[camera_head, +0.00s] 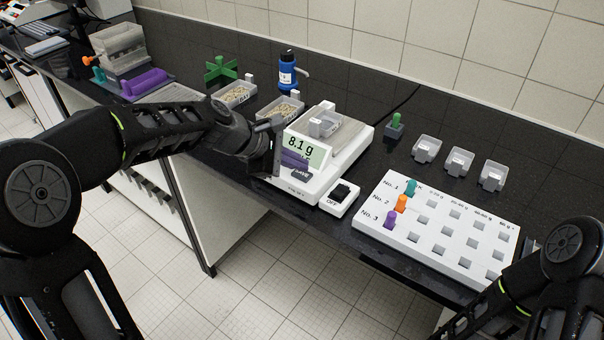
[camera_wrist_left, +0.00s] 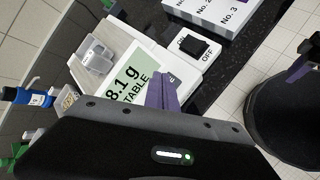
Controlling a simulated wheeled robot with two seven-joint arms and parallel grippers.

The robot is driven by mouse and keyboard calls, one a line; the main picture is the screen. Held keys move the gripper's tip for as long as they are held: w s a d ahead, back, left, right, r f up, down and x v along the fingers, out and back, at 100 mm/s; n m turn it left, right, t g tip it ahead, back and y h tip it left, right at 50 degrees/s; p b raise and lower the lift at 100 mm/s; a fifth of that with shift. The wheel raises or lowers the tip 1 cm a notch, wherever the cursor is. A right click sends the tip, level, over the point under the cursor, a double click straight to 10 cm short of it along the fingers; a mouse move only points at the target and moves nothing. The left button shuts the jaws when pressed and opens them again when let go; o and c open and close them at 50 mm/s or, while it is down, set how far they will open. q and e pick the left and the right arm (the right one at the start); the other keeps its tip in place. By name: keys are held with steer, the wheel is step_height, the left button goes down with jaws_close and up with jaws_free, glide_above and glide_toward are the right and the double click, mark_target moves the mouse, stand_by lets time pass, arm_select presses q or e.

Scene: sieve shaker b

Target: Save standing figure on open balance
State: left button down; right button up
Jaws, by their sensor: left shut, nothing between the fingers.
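The white balance (camera_head: 317,190) stands on the black bench with a clear weighing tray (camera_head: 323,122) on its pan. Its display (camera_head: 303,146) reads 8.1 g; the left wrist view also shows the display (camera_wrist_left: 128,88) with the word STABLE. The dark SAVE key (camera_head: 302,174) lies below the display. My left gripper (camera_wrist_left: 162,90) is shut and empty, its purple fingers over the front panel, partly covering the key. I cannot tell if the fingertips touch it. My right arm is at the lower right; its gripper is out of view.
A switch box marked OFF (camera_head: 341,196) sits by the balance. A white peg board (camera_head: 452,236) with teal, orange and purple pegs lies right, with three clear trays (camera_head: 459,161) behind it. A blue bottle (camera_head: 287,72) and grain-filled trays (camera_head: 236,95) stand behind the left gripper.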

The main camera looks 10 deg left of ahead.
mark_target(298, 175)
arm_select(q)
steer(key=shift+f+b, duration=0.35)
steer(key=shift+f, duration=0.15)
stand_by(0.8)
steer(key=shift+r, duration=0.1)
steer(key=shift+r+p, duration=0.8)
steer(key=shift+p, duration=0.1)
steer(key=shift+r, duration=0.1)
step_height(298, 175, up, 5)
steer(key=p, duration=0.4)
steer(key=shift+p, duration=0.4)
stand_by(0.4)
